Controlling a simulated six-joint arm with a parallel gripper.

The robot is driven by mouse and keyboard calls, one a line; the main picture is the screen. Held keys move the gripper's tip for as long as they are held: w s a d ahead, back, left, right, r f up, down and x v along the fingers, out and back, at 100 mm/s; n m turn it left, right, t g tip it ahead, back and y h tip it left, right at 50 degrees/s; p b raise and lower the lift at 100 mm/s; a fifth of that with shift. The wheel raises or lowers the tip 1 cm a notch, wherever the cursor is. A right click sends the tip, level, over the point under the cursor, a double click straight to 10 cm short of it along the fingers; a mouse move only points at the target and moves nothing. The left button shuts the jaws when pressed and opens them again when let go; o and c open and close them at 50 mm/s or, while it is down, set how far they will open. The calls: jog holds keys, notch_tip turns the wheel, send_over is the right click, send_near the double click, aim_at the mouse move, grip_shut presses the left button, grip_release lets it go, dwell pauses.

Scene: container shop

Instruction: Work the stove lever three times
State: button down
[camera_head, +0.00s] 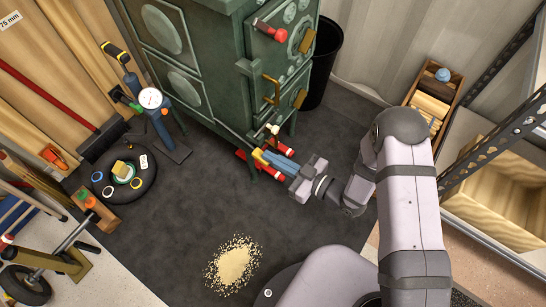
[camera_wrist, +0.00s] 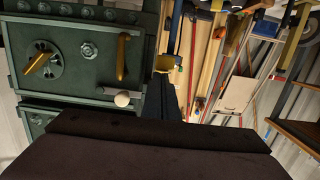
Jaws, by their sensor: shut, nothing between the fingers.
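The green stove (camera_head: 215,70) stands at the top middle in the head view. Its front also fills the left of the wrist view (camera_wrist: 75,75). A short lever with a pale round knob (camera_head: 273,129) sticks out low on the stove front; I take it to be the stove lever. The knob also shows in the wrist view (camera_wrist: 122,99). My gripper (camera_head: 259,156) is shut and empty, its yellow tips just below the knob in the head view and apart from it.
Red parts (camera_head: 285,148) lie close around my fingers near the stove's foot. Brass handles (camera_head: 271,90) and a red knob (camera_head: 279,35) project from the stove front. A black bin (camera_head: 322,65) stands behind. A grain pile (camera_head: 233,264) lies on open dark floor.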

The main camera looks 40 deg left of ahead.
jog(key=shift+f, duration=0.65)
notch_tip(320, 180, up, 6)
jog(key=d+p, duration=0.1)
jog(key=p, duration=0.4)
jog(key=d+f, duration=0.1)
jog(key=d, duration=0.9)
jog(key=shift+p, duration=0.35)
